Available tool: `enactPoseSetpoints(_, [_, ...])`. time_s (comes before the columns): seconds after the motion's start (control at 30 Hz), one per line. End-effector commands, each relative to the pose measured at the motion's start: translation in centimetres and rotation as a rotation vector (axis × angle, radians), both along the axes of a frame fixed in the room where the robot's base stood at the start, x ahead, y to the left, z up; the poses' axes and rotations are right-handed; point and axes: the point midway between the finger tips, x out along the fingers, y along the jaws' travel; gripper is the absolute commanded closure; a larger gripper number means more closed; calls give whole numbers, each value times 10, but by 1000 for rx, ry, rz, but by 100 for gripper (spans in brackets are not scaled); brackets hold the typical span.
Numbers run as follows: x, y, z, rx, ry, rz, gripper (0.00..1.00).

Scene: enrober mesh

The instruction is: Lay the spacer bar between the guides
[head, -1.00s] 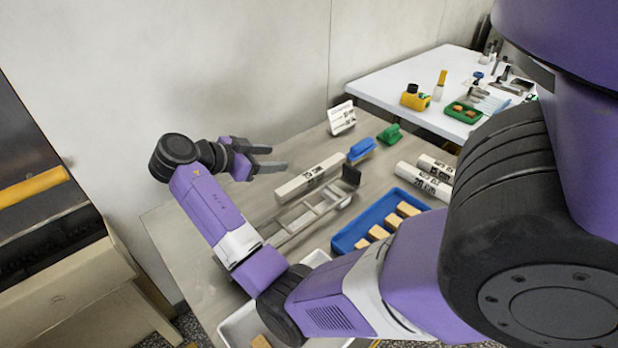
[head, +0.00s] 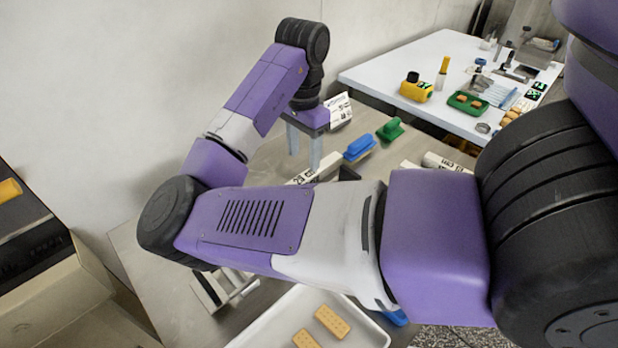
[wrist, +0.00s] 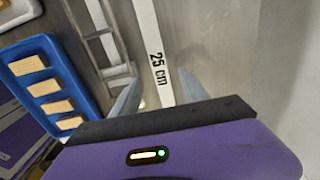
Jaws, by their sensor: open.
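A long white spacer bar marked "25 cm" (wrist: 152,45) lies on the steel table. In the head view its end (head: 322,169) shows just below my gripper (head: 303,155). My gripper points down, open and empty. In the wrist view the bar runs between the two spread fingers of my gripper (wrist: 158,95), apparently below them, and I see no contact. A grey metal ladder-like frame with side rails (wrist: 82,18), perhaps the guides, lies left of the bar. In the head view my arm hides most of that frame; one end (head: 222,288) shows.
Another white bar (head: 447,162) lies right, partly hidden. A blue brush (head: 359,148), a green brush (head: 390,130) and a printed card (head: 339,109) stand beyond my gripper. A blue tray (wrist: 72,75) holds several biscuit-like blocks. A white tray (head: 270,318) is at the front.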

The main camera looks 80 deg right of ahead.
Motion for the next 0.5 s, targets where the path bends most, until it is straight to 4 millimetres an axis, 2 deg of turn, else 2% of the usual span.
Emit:
enactPoseSetpoints(0.37, [-2, -1, -38, 0, 5, 11, 47])
enactPoseSetpoints(0.5, [-3, -2, -60, -1, 6, 12, 47])
